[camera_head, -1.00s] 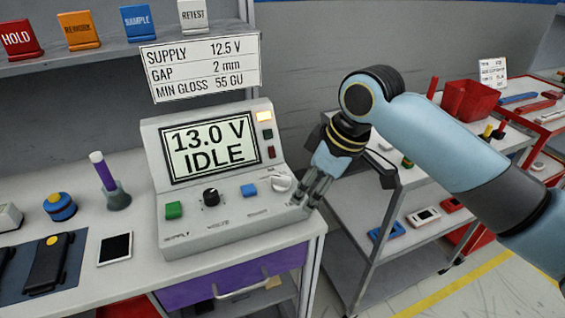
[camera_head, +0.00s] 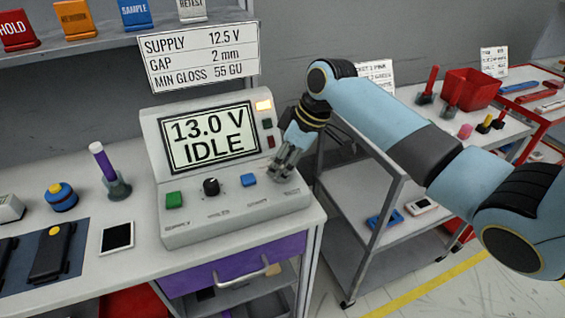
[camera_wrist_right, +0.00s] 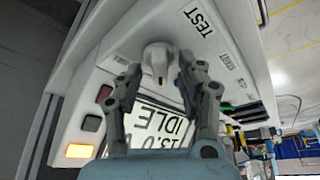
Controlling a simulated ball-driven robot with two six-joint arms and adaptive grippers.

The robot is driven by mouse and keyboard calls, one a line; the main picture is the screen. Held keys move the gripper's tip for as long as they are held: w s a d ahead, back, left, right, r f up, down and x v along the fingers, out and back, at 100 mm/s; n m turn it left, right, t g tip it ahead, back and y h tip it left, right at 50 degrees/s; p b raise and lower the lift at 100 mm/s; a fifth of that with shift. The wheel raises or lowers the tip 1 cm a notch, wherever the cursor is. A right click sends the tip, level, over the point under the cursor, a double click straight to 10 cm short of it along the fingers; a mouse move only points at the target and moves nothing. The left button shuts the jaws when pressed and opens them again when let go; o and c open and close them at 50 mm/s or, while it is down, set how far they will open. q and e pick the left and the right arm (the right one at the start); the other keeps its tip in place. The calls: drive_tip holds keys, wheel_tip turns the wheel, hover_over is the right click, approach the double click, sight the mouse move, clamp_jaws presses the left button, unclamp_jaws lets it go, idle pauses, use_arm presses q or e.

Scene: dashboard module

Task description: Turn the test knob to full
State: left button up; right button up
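The test knob (camera_wrist_right: 157,58) is a white round knob with a dark pointer mark, near the printed word TEST in the right wrist view. It sits at the right end of the grey supply console (camera_head: 235,217). In the head view my right gripper (camera_head: 281,174) covers the knob. In the right wrist view my right gripper (camera_wrist_right: 160,72) is open, with one finger on each side of the knob. I cannot tell whether either finger touches it. The console screen (camera_head: 208,139) reads 13.0 V IDLE. My left gripper is not in view.
The console also has a green button (camera_head: 174,200), a black knob (camera_head: 211,187) and a blue button (camera_head: 249,180). An amber lamp (camera_head: 264,105) is lit. A purple-topped stick in a holder (camera_head: 118,186) stands left of the console. A grey cart (camera_head: 350,190) stands right.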

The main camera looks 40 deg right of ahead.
drive_tip(key=shift+w+a+f, duration=0.1)
drive_tip(key=shift+f, duration=0.15)
clamp_jaws()
idle(0.3)
